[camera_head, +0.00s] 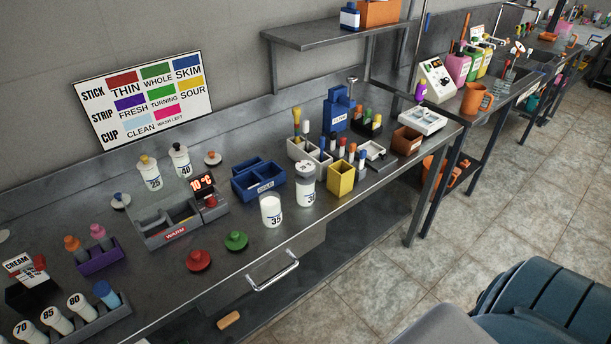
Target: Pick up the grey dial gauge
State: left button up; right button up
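A small grey round-headed piece on a thin stem (352,80) stands upright out of a blue block-shaped holder (338,109) towards the back of the steel bench. It looks like the grey dial gauge, but it is too small for me to read a face on it. Its lower part is hidden in or behind the holder. Neither of my grippers shows in the head view, and nothing is seen touching the gauge.
The steel bench (310,228) holds a yellow box (341,180), white numbered cups, a blue tray (258,181), a grey warm tray (165,236) and a rack of coloured sticks. A shelf (335,33) hangs behind the blue holder. Tiled floor (365,290) is open in front.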

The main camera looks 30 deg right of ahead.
aim_at(304, 169)
jog(key=l+u, duration=0.1)
jog(key=l, duration=1.35)
